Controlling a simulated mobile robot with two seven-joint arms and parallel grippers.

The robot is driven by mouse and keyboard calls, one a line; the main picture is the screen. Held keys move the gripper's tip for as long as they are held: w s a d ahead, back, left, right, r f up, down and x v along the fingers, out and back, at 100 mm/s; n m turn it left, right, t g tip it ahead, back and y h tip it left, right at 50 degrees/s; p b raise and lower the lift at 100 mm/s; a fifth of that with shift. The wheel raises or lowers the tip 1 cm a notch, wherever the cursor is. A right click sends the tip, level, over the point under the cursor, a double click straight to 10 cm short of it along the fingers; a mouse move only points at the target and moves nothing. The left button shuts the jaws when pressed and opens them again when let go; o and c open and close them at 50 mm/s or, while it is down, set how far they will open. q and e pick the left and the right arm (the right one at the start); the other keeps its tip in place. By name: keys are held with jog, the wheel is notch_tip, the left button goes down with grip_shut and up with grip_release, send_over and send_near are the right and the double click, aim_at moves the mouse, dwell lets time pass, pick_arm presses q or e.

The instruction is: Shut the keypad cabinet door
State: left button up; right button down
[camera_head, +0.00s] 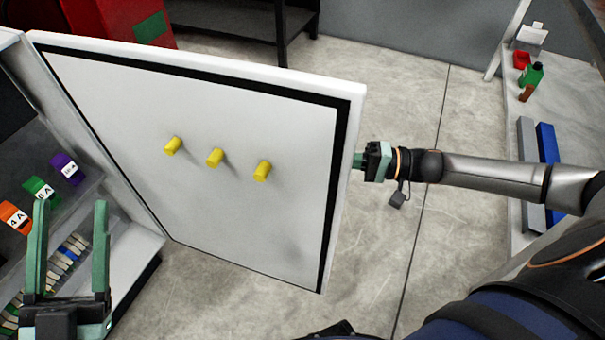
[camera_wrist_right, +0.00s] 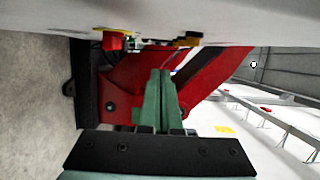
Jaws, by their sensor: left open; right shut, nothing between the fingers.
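The cabinet door (camera_head: 110,95) is a white panel with a black border and three yellow pegs (camera_head: 215,157). It stands swung open from the cabinet (camera_head: 135,255) at the left of the head view. My right gripper (camera_head: 358,161) is shut and empty at the door's free right edge; I cannot tell whether it touches. In the right wrist view its closed fingers (camera_wrist_right: 160,85) point toward a red structure, under a white surface across the top. My left gripper (camera_head: 69,215) is open and empty in front of the cabinet's shelves at lower left. No keypad can be made out.
Orange (camera_head: 14,216), green (camera_head: 40,190) and purple (camera_head: 67,168) labelled items stand in the cabinet. A red machine (camera_head: 115,18) and dark table (camera_head: 240,22) are behind the door. A bench (camera_head: 515,100) with bottles and bars stands at right. The floor between is clear.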

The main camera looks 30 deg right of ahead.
aim_at(303, 174)
pick_arm(q)
jog(key=shift+s+d+r+m+h+b, duration=0.15)
jog(key=shift+s+r+m+h+b, duration=0.05)
jog(key=shift+s+r+m+h, duration=0.8)
jog(key=shift+s+d+r+m+h+b, duration=0.15)
jog(key=shift+s+r+m+h, duration=0.55)
jog(key=shift+r+h, duration=0.5)
pick_arm(e)
jog(key=shift+s+a, duration=0.2)
jog(key=shift+a, duration=0.7)
jog(key=shift+s+a, duration=0.25)
jog(key=shift+a, duration=0.65)
jog(key=shift+s+a, duration=0.2)
jog(key=shift+a, duration=0.7)
